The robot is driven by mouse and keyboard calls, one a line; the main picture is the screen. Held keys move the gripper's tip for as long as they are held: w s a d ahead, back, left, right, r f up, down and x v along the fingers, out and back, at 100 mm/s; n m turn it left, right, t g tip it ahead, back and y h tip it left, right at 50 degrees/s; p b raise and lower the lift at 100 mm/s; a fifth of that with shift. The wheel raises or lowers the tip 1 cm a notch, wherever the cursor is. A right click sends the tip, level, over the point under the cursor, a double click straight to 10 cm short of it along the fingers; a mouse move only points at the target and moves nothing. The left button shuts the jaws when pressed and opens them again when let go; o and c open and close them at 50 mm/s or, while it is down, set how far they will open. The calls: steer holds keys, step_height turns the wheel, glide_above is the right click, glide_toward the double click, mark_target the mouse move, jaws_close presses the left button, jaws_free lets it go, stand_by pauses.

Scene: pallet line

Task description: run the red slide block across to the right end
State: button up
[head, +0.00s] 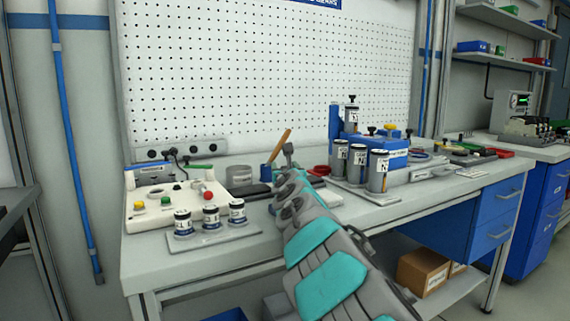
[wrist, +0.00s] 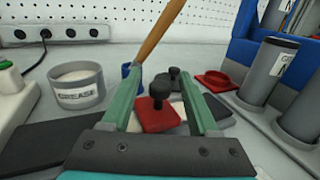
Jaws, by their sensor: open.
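The red slide block (wrist: 157,117) with a black knob (wrist: 160,90) on top shows in the wrist view. It lies low between the two green fingers of my gripper (wrist: 160,82). The fingers are open, one on each side of the block, with a gap showing around the knob. Whether a finger touches the block I cannot tell. In the head view my gripper (head: 289,160) is over the bench and hides the block. A pale strip and dark base show to the right of the block, but much of the slide is hidden behind my gripper.
A grease tin (wrist: 77,86) stands left, and a blue holder (wrist: 131,74) with a wooden-handled tool (wrist: 161,30) stands close behind. A red dish (wrist: 216,81) and grey cylinders (wrist: 268,72) stand right. A control box (head: 172,205) and small jars (head: 211,217) are at left on the bench.

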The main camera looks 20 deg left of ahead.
steer(key=shift+w, duration=0.1)
steer(key=shift+c, duration=0.2)
steer(key=shift+f, duration=0.1)
jaws_close()
stand_by(1.2)
